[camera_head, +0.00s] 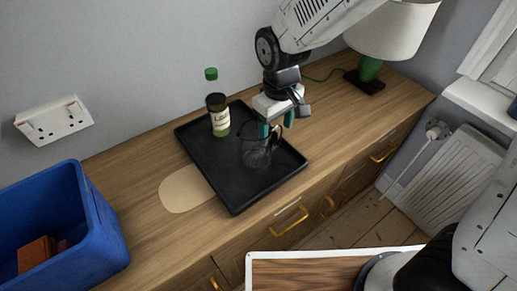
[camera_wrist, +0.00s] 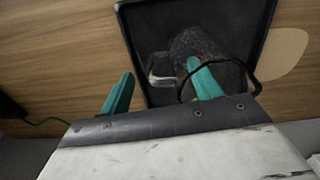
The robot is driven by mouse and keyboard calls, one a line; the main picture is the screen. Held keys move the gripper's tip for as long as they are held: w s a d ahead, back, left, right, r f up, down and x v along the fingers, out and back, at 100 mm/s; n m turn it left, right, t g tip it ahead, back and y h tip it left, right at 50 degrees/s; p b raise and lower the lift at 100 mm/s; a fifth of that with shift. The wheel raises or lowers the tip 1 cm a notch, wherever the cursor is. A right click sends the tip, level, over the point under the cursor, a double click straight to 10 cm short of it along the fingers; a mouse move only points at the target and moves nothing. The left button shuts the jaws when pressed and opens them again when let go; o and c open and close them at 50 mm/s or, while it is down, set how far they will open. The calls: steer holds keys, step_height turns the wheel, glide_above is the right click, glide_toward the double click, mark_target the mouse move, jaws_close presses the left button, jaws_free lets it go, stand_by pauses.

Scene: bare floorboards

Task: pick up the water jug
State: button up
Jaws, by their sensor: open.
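The water jug (camera_head: 256,153) is clear glass with a dark rim and stands upright on a black tray (camera_head: 236,205) on the wooden cabinet. In the wrist view the jug (camera_wrist: 197,44) shows from above, with its handle (camera_wrist: 160,76) towards the left. My gripper (camera_head: 275,132) is over the jug's top. Its two teal fingers are apart, and nothing is clearly held between them in the wrist view (camera_wrist: 160,88). The right finger in that view overlaps the jug's rim. I cannot tell whether it touches the glass or is inside it.
A green-capped bottle (camera_head: 219,117) stands on the tray, left of the jug. A lamp (camera_head: 391,30) with a green base is at the back right. A blue crate (camera_head: 97,215) is at the left, near a pale oval mat (camera_head: 185,190).

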steer(key=shift+f, duration=0.75)
jaws_close()
steer(key=shift+w+r, duration=0.1)
steer(key=shift+r, duration=0.1)
steer(key=shift+r, duration=1.45)
steer(key=shift+s+a+r, duration=0.1)
steer(key=shift+s+r, duration=0.1)
steer(key=shift+s, duration=0.05)
steer(key=s+a, duration=0.2)
steer(key=s, duration=0.5)
steer(key=s+a+r, duration=0.1)
steer(key=s+a, duration=0.2)
steer(key=s, duration=0.4)
steer(key=shift+s+r, duration=0.2)
steer(key=shift+s, duration=0.1)
stand_by(1.2)
